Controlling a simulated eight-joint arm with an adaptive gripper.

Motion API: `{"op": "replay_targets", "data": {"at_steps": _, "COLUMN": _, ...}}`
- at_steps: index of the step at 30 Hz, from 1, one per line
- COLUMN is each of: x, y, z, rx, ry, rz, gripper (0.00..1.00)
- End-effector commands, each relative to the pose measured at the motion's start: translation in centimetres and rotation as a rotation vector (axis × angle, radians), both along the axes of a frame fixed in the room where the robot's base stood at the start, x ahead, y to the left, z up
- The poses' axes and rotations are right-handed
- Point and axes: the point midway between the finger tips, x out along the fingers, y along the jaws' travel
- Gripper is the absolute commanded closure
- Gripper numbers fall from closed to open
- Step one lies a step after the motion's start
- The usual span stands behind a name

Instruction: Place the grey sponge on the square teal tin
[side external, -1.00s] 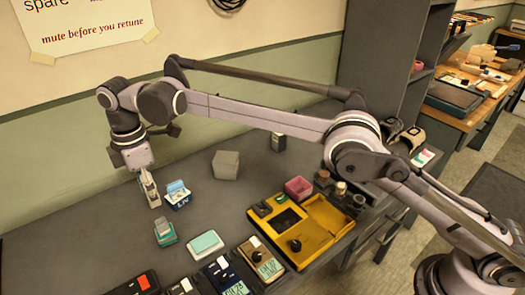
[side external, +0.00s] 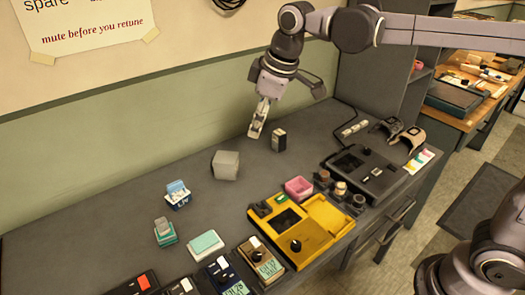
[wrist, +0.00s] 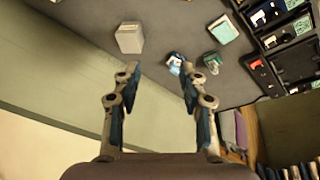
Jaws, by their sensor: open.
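A small grey block (side external: 161,224), which looks like the grey sponge, rests on top of a small square teal tin (side external: 167,240) at the front left of the bench. They appear touching; at this size I cannot tell how evenly it sits. The teal tin also shows in the wrist view (wrist: 213,66). My gripper (side external: 255,131) is open and empty, above the back of the bench, well to the right of and behind the tin. In the wrist view its two fingers (wrist: 160,72) are spread with nothing between them.
A larger grey cube (side external: 226,165) and a small dark box (side external: 279,139) stand near my gripper. A blue-and-white carton (side external: 177,195) stands behind the tin, and a flat mint-topped box (side external: 205,243) lies beside it. A yellow case (side external: 325,217) is at right.

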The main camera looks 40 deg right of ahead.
Motion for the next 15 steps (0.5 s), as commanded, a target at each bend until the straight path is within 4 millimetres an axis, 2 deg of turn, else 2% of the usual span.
{"op": "replay_targets", "data": {"at_steps": 1, "x": -1.4, "y": -1.6, "z": -0.1, "rx": 0.016, "ry": -0.018, "rz": -0.053, "gripper": 0.57}}
{"op": "replay_targets", "data": {"at_steps": 6, "x": -5.6, "y": -5.6, "z": -1.3, "rx": 0.071, "ry": -0.076, "rz": -0.221, "gripper": 0.57}}
{"op": "replay_targets", "data": {"at_steps": 11, "x": -9.7, "y": -8.8, "z": -3.4, "rx": 0.127, "ry": -0.134, "rz": -0.376, "gripper": 0.57}}
{"op": "replay_targets", "data": {"at_steps": 15, "x": -13.0, "y": -11.0, "z": -5.8, "rx": 0.175, "ry": -0.183, "rz": -0.501, "gripper": 0.57}}
